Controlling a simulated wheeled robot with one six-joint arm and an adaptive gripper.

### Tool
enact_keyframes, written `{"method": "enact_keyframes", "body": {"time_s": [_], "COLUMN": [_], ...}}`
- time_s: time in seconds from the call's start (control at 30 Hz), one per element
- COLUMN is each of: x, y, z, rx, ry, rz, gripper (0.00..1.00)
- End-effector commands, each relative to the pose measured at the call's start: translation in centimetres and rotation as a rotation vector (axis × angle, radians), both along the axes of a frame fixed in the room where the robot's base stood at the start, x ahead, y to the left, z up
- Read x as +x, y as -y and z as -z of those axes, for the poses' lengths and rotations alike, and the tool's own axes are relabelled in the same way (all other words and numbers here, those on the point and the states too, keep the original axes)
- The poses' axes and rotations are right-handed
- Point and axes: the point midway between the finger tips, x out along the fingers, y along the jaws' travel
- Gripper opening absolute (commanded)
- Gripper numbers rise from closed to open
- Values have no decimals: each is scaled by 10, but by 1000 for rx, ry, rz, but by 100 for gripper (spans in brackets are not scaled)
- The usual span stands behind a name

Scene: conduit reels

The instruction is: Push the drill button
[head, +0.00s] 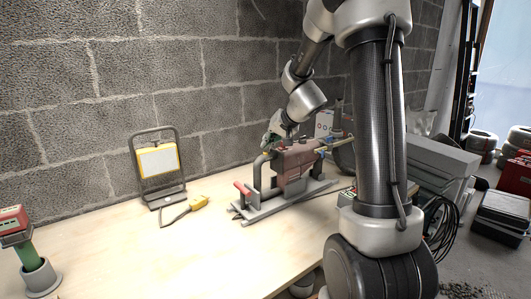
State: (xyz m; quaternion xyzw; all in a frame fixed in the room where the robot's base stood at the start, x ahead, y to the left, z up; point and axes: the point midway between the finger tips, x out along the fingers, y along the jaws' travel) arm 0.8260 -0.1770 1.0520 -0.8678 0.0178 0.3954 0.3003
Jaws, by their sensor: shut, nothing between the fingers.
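A dull red machine (293,158) with a grey pipe-like frame stands on a long grey base on the wooden workbench. It looks like the drill, but I cannot make out a button on it. A red handle (242,189) sticks up at the left end of its base. My arm reaches down from the upper right, and my gripper (272,139) is at the top left of the red machine. The gripper is small and partly merged with the machine in this view. It is shut with nothing held, and I cannot tell whether it touches the machine.
A work lamp (159,162) stands by the block wall, with a yellow-handled tool (185,210) in front. A red and green tool (28,250) stands in a grey cup at left. The bench front (180,265) is clear. Grey cases (440,172) stand at right.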

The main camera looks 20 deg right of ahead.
Motion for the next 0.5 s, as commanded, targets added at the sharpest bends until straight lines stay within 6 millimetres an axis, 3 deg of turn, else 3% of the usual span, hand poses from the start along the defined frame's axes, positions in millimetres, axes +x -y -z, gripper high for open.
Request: {"method": "enact_keyframes", "body": {"time_s": [0.5], "x": [0], "y": [0], "z": [-48], "rx": [-1], "ry": [2], "rz": [0], "gripper": [0]}}
